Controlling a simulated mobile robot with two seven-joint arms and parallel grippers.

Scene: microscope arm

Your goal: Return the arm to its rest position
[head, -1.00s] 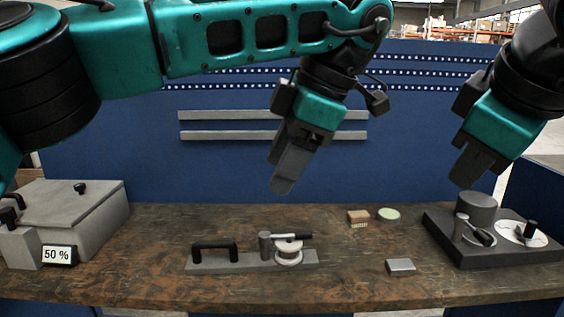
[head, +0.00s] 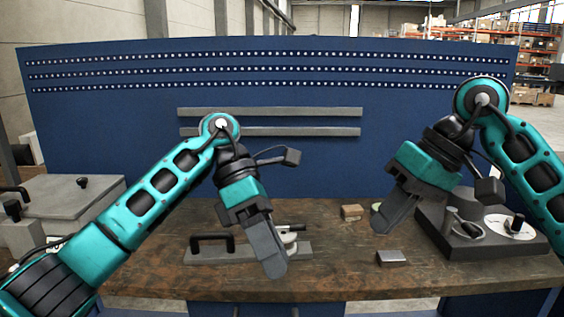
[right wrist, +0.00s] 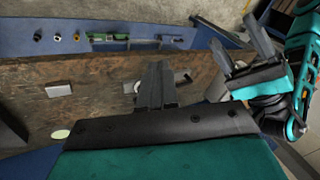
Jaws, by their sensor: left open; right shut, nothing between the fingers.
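A dark-based device (head: 470,240) stands at the right of the bench, with a short lever arm (head: 465,226) and a white dial (head: 507,226) with a black knob. A grey plate fixture (head: 222,257) with a black handle (head: 212,243) stands mid-bench; its round part and lever are partly behind my left gripper. My left gripper (head: 273,268) is open and empty, pointing down in front of this fixture. My right gripper (head: 384,225) is shut and empty, left of the dark device. In the right wrist view, the right gripper (right wrist: 155,88) and left gripper (right wrist: 237,50) both show.
A small metal block (head: 392,258) and a tan block (head: 352,212) lie on the wooden bench (head: 340,275); a pale green disc (right wrist: 60,134) lies nearby. A grey lidded box (head: 65,200) stands at the left. A blue panel (head: 320,160) rises behind.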

